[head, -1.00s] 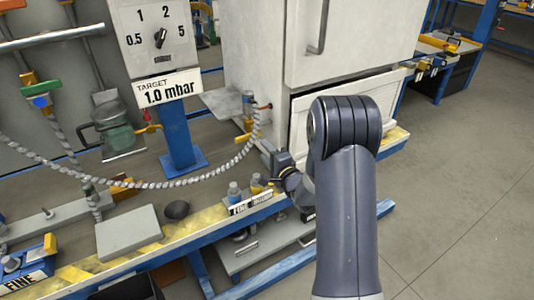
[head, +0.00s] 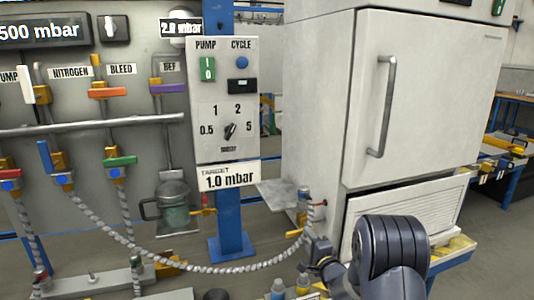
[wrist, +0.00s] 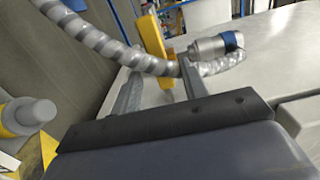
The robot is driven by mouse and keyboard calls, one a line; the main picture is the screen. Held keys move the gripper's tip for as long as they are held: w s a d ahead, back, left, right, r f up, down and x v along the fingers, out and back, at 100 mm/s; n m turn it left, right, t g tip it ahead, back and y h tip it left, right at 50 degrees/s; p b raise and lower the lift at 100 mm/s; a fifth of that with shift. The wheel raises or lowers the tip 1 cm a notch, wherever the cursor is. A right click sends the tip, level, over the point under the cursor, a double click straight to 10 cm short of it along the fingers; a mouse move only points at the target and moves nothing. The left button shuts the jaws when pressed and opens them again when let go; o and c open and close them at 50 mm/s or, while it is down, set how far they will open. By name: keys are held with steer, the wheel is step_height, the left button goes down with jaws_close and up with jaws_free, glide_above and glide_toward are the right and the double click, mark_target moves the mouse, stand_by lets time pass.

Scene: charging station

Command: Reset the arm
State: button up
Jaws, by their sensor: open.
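My arm (head: 392,252) reaches in from the lower right of the head view. My gripper (head: 318,250) is small there, low in front of the white cabinet and close to the end of the braided hose (head: 205,268). In the wrist view my gripper (wrist: 160,80) shows two grey fingers spread apart. A yellow handle (wrist: 153,38) and a silver fitting with a blue end (wrist: 215,43) appear just beyond the fingertips. I cannot tell whether the fingers touch them. Nothing is clearly held.
The white cabinet (head: 430,110) stands at the right, its door closed. A control box (head: 222,90) with a dial is on a blue post, above a "1.0 mbar" sign (head: 228,178). Valves with coloured handles line the left panel. The braided hose (wrist: 105,42) crosses beside my gripper.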

mark_target(303, 234)
steer(key=x, duration=0.4)
steer(key=shift+w+a, duration=0.1)
steer(key=shift+w, duration=0.15)
steer(key=shift+s, duration=0.1)
steer(key=v, duration=1.1)
steer(key=x, duration=1)
steer(key=shift+w+a, duration=0.1)
steer(key=shift+w, duration=0.25)
steer(key=shift+w+f+b, duration=0.2)
steer(key=shift+w+b, duration=0.05)
steer(key=shift+b, duration=0.1)
steer(key=shift+f+n+b, duration=0.25)
steer(key=shift+n+b, duration=0.5)
steer(key=shift+n, duration=1.05)
